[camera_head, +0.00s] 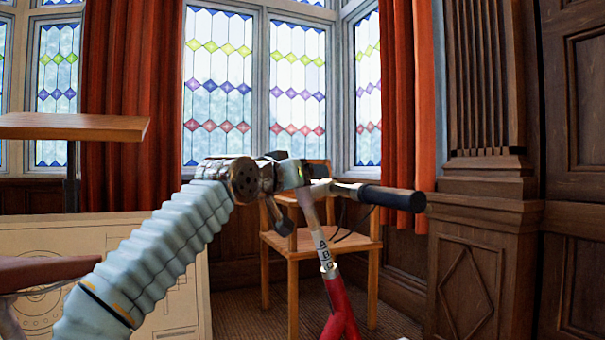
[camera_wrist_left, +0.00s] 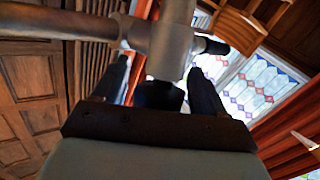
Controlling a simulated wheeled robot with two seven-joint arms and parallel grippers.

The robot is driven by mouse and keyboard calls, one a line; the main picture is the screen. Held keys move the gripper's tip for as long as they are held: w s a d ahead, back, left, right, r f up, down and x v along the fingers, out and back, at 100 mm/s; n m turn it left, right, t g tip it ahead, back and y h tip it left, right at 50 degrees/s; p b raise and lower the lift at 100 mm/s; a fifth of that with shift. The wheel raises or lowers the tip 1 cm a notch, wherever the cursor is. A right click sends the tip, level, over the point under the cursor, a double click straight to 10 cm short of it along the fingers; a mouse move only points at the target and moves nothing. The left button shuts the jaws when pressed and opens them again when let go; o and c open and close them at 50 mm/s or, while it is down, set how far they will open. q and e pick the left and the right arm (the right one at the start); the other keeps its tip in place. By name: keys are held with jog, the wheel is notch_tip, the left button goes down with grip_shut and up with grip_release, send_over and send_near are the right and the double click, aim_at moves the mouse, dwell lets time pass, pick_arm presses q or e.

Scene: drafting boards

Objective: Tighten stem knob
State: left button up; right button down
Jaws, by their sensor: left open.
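A bicycle front end stands in the middle of the head view, with a red frame (camera_head: 340,308), a grey stem post (camera_head: 312,218) and a handlebar with a black grip (camera_head: 393,199). My left gripper (camera_head: 285,188) is at the stem top, its dark fingers above and below it. In the left wrist view my left gripper (camera_wrist_left: 158,68) is open, with a finger on each side. A dark rounded piece, seemingly the stem knob (camera_wrist_left: 158,96), lies between the fingers, below the grey stem clamp (camera_wrist_left: 170,45). I cannot tell whether the fingers touch it. My right gripper is out of view.
A wooden chair (camera_head: 290,247) stands behind the bicycle. A drafting board (camera_head: 75,127) and a large drawing sheet (camera_head: 185,262) are at the left. Red curtains (camera_head: 405,100) and a carved wooden wall (camera_head: 485,180) close off the back and right.

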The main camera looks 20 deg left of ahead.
pick_arm(q)
jog(key=c, duration=1)
jog(key=shift+o, duration=0.2)
jog(key=shift+m+h, duration=0.3)
jog(key=shift+h, duration=0.2)
jog(key=shift+m+h+b, duration=0.3)
jog(key=m+h, duration=0.2)
jog(key=h, duration=0.1)
jog(key=shift+d+g, duration=0.1)
jog(key=shift+g, duration=0.2)
jog(key=shift+s+d+r+m+g+h+p, duration=0.15)
jog(key=shift+m+g+h, duration=0.35)
jog(key=shift+m+h, duration=0.65)
jog(key=shift+s+d+f+m+g+h+p, duration=0.15)
jog(key=shift+m+g+h, duration=0.35)
jog(key=shift+m+h, duration=0.6)
jog(key=shift+w+r, duration=0.1)
